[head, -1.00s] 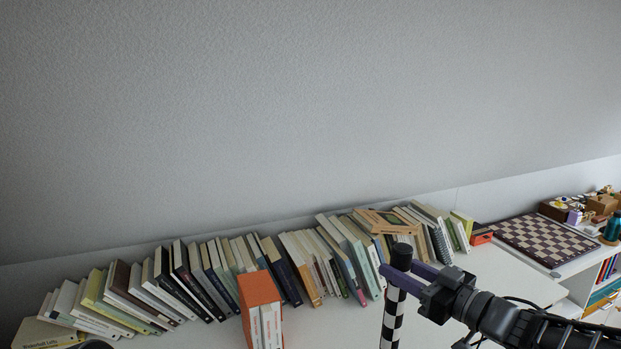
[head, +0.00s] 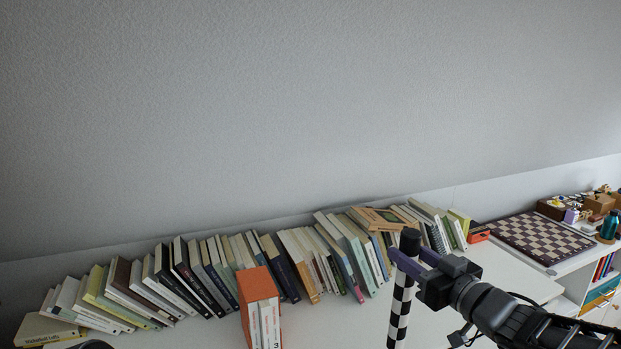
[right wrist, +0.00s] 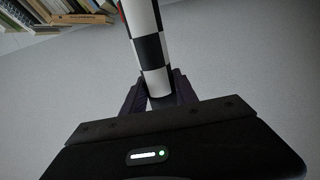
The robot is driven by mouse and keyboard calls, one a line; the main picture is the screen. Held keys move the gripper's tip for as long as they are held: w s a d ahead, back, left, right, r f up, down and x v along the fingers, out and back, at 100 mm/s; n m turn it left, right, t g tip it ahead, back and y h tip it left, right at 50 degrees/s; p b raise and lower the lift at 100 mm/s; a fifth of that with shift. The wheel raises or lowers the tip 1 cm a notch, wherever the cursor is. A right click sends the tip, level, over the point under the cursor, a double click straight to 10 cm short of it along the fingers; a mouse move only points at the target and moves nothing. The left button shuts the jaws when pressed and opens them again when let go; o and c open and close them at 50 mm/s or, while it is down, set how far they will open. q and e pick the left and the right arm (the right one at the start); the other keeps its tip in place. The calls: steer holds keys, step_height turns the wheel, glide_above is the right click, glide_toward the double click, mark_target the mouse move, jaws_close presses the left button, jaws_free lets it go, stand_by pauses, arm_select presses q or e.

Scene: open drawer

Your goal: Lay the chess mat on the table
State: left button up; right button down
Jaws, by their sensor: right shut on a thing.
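The chess mat (head: 398,315) is rolled into a narrow black-and-white checkered tube. It stands nearly upright in the head view, leaning slightly, with a black upper end and its lower end cut off by the frame. My right gripper (head: 409,262) is shut on the roll near its upper end. In the right wrist view the roll (right wrist: 146,40) runs out from between the dark fingers (right wrist: 150,88). The white table (head: 345,325) lies behind and left of the roll.
A row of leaning books (head: 190,285) lines the table's back along the wall. An orange box with white books (head: 258,300) stands in front of them. A brown chessboard (head: 543,238) lies on a white surface at right. The table's middle is bare.

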steer(key=f+h, duration=0.1)
steer(key=m+t+h, duration=0.2)
steer(key=m+h, duration=0.4)
steer(key=h, duration=0.1)
glide_above(402, 348)
steer(key=w+d, duration=0.2)
steer(key=d, duration=0.1)
step_height(402, 348, down, 15)
steer(key=a+f, duration=0.1)
steer(key=f, duration=0.1)
steer(key=s+a+f, duration=0.1)
steer(key=f, duration=0.4)
steer(key=shift+s+a, duration=0.15)
steer(key=shift+a, duration=0.4)
stand_by(1.1)
